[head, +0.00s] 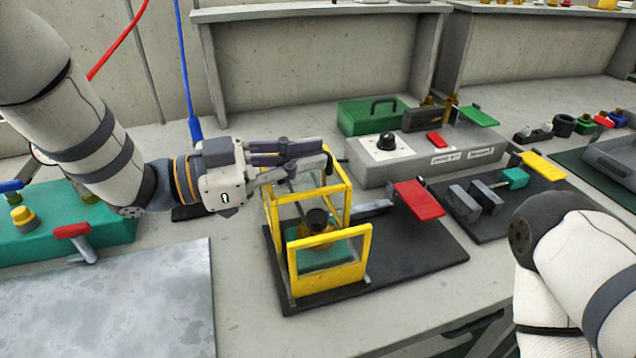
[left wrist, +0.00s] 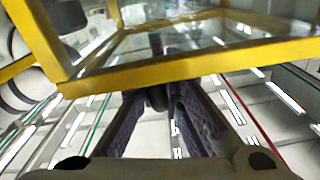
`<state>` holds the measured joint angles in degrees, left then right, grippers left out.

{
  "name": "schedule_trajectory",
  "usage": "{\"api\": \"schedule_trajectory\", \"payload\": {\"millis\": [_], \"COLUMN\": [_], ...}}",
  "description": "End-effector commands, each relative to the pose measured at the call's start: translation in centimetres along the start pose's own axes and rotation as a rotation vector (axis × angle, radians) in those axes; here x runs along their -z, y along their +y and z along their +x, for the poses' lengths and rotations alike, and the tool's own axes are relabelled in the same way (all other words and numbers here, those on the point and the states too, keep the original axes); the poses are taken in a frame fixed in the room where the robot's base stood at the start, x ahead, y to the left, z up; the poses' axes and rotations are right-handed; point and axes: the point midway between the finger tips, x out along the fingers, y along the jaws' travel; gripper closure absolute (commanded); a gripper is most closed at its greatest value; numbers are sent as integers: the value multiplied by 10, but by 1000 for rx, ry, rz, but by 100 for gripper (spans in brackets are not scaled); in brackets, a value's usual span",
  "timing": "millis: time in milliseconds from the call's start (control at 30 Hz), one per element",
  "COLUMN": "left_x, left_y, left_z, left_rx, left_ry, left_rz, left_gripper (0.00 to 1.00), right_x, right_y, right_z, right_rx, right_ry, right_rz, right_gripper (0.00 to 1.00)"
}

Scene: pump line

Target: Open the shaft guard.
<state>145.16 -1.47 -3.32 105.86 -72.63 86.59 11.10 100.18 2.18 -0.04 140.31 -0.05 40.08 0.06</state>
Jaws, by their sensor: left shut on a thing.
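The shaft guard (head: 347,208) is a yellow frame with clear panels, standing on a dark base plate (head: 420,252) in the head view. A second yellow-edged clear panel (head: 366,262) stands at its near side, in front of a dark round part (head: 317,218). My left gripper (head: 322,160) reaches in from the left at the guard's top edge and is shut on its dark handle (head: 328,152). In the left wrist view, the yellow frame (left wrist: 190,68) crosses above my fingers (left wrist: 160,115), with the dark handle (left wrist: 157,97) between them. My right gripper is out of view.
A red lever (head: 418,199) stands right of the guard on the same plate. A grey control box (head: 420,155) with a black knob and a green case (head: 372,115) lie behind. A teal block with a red-handled lever (head: 75,232) is at left. My right arm is at lower right.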

Motion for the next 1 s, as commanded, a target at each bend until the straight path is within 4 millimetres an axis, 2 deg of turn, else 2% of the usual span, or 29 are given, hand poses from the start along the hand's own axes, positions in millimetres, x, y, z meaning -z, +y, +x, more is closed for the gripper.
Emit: {"api": "schedule_trajectory", "payload": {"millis": [100,233,367,600,700,733,1000], "left_x": [-10,-12,-11,-10,-10,-10,-10], "left_y": [-28,-46,-53,-53,-53,-53,-53], "left_z": [1,0,0,0,0,0,0], "left_rx": [1,1,0,-1,-1,0,0], "left_ry": [3,2,0,0,0,0,0], "left_rz": [-4,-3,-2,-1,-1,0,-1], "left_gripper": [100,100,100,100,74,70,70], "right_x": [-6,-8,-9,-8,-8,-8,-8], "right_y": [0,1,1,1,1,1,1], "right_z": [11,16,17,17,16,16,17], "right_rx": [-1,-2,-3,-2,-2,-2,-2], "right_ry": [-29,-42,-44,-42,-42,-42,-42], "right_rz": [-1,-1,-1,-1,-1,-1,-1], "right_gripper": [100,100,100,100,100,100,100]}}
